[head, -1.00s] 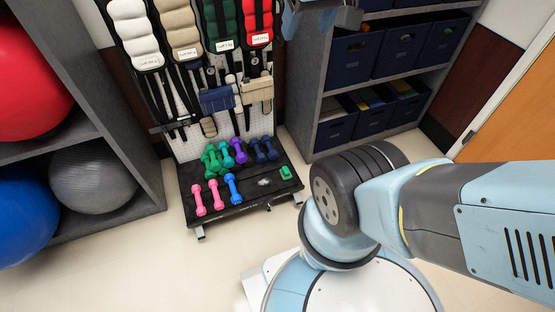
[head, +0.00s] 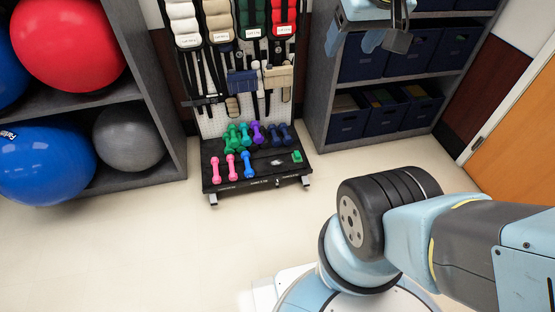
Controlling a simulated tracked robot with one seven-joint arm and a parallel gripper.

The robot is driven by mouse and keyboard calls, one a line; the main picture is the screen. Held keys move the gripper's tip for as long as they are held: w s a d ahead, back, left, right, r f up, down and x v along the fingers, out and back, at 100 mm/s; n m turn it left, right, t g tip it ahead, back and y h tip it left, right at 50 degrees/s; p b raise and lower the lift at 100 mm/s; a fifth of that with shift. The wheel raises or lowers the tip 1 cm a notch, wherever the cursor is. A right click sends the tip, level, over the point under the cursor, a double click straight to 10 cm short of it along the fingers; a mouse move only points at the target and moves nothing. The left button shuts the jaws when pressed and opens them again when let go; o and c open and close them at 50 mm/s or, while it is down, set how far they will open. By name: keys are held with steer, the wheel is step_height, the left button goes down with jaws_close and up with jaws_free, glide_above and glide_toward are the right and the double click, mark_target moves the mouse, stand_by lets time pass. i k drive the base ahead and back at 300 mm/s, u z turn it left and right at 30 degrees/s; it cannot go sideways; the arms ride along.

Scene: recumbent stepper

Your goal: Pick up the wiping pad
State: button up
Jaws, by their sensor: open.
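No object is clearly a wiping pad. A small green block (head: 297,156) lies at the right end of the low black dumbbell rack (head: 262,184), and a small pale crumpled item (head: 277,162) lies beside it; I cannot tell whether either is the pad. My gripper (head: 385,40) hangs at the top edge of the head view, in front of the shelf with dark bins. Its dark fingers are apart and hold nothing visible. It is well apart from the rack, above and to the right of it in the picture.
Several coloured dumbbells (head: 238,140) sit on the rack, with cuff weights (head: 222,20) hanging above. Exercise balls (head: 45,165) fill a grey shelf at left. A shelf with navy bins (head: 349,118) stands at right, near an orange door (head: 515,130). The floor (head: 130,250) in front is clear.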

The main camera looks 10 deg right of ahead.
mark_target(297, 157)
steer(key=k, duration=0.7)
steer(key=z, duration=0.45)
steer(key=i, duration=2.05)
steer(key=u, duration=0.45)
